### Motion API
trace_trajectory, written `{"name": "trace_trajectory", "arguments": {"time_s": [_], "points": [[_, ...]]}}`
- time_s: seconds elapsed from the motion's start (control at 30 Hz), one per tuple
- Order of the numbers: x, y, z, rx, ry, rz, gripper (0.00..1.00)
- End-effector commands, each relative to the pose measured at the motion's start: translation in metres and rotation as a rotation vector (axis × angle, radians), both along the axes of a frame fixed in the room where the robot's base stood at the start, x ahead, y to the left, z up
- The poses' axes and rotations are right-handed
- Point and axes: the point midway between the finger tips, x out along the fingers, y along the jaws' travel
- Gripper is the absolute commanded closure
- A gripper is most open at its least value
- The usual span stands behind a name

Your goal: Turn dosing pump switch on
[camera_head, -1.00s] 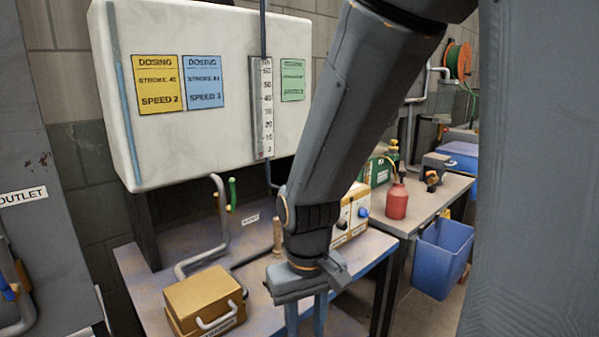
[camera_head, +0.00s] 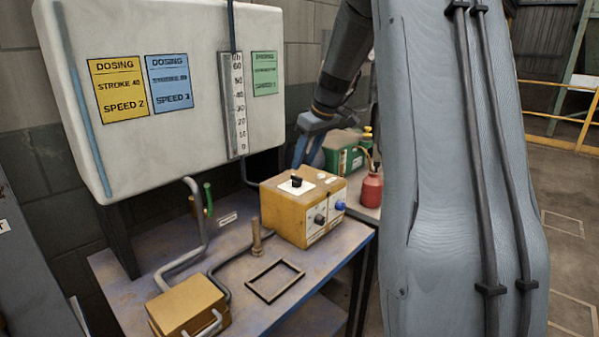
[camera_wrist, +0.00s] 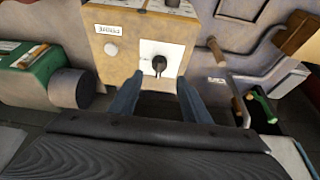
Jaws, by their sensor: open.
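The dosing pump is a yellow box (camera_head: 290,212) on the metal table. On its top is a white plate with a black switch knob (camera_head: 296,181). Its front has a black knob (camera_head: 320,219) and a blue knob (camera_head: 340,205). In the wrist view the black switch knob (camera_wrist: 159,64) on its white plate lies beyond the fingertips, roughly between them and apart from them. My gripper (camera_head: 308,160) is above and behind the box in the head view; its fingers are partly edge-on there. In the wrist view my gripper (camera_wrist: 158,80) is open and empty.
A yellow-brown box with a handle (camera_head: 188,303), an empty black frame (camera_head: 274,281) and a wooden peg (camera_head: 256,238) are on the table. A white tank (camera_head: 180,140) hangs behind. A red bottle (camera_head: 371,188) and green box (camera_head: 343,160) stand to the right.

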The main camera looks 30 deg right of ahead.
Motion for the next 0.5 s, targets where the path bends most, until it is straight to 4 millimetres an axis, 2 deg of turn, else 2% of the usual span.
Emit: {"name": "trace_trajectory", "arguments": {"time_s": [0.5], "points": [[0.024,0.007,-0.061,0.001,0.0,0.001,0.57]]}}
